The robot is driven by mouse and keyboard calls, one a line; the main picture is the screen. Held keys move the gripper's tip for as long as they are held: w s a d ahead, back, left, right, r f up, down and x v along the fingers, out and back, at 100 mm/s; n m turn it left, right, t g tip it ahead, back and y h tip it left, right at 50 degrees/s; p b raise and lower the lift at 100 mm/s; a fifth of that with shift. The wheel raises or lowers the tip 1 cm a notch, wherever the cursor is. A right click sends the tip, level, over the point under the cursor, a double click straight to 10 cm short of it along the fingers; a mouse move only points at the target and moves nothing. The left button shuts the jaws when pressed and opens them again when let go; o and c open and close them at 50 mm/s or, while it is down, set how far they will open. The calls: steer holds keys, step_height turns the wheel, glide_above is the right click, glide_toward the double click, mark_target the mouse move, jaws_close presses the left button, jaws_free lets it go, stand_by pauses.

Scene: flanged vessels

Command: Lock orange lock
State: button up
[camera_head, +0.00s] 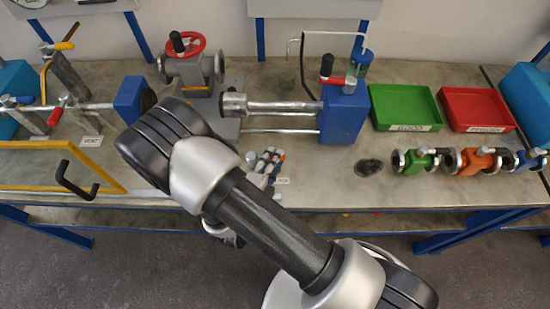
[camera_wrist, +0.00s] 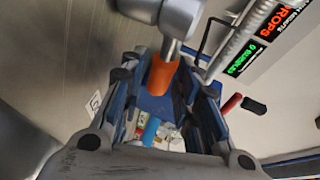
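An orange piece (camera_wrist: 161,76) shows between the fingers of my gripper (camera_wrist: 160,82) in the wrist view, beside a blue part and just below a grey metal cylinder (camera_wrist: 165,14). The two fingers stand apart on either side of it; I cannot tell whether either touches it. The orange piece's full shape is hidden.
A blue block (camera_head: 343,116) with metal rods and a red lever (camera_head: 332,80) stands behind my gripper. Green (camera_head: 405,107) and red (camera_head: 477,109) trays lie to the right. Green, orange (camera_head: 478,160) and blue flanged valves line the right front. A yellow-framed panel (camera_head: 60,168) is at left.

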steer(key=shift+x, duration=0.85)
steer(key=shift+c, duration=0.3)
jaws_close()
